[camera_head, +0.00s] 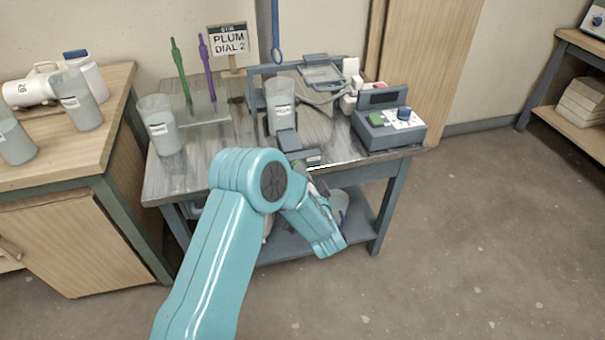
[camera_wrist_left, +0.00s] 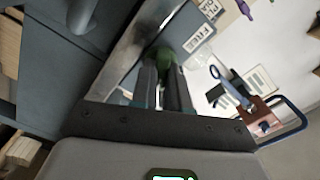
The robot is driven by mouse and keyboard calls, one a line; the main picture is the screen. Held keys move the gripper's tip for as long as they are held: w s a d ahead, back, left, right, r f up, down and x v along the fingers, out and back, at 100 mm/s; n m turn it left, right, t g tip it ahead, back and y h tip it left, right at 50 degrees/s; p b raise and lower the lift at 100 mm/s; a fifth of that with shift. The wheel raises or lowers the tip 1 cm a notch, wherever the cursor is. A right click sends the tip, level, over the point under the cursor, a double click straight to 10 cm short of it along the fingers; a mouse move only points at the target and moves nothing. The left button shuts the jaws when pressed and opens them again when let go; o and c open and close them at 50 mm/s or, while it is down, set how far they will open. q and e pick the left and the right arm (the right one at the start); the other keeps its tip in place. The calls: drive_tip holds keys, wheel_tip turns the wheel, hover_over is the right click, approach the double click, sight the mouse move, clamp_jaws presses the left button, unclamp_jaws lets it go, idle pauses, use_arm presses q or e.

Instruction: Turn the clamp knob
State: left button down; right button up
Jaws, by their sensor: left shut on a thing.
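A green clamp knob (camera_wrist_left: 165,62) shows between the two dark fingers of my left gripper (camera_wrist_left: 166,84) in the wrist view. The fingers are shut on it. A plate reading FREE (camera_wrist_left: 202,37) lies just beyond it. In the head view my teal left arm covers most of the gripper at the front edge of the table. A bit of green (camera_head: 299,169) shows there, below the grey clamp block (camera_head: 289,140). A clear bucket (camera_head: 281,108) stands upright behind that block. My right gripper is not in view.
The worktable (camera_head: 222,143) holds another clear bucket (camera_head: 161,127), green and purple stirrers (camera_head: 205,68), a PLUM DIAL 2 sign (camera_head: 229,40) and a control box (camera_head: 390,128) with a blue dial (camera_head: 404,113). A wooden cabinet (camera_head: 65,235) stands left.

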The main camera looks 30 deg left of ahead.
use_arm(q)
drive_tip(key=shift+d+f, duration=0.1)
drive_tip(key=shift+f, duration=0.05)
drive_tip(key=c, duration=1.1)
unclamp_jaws()
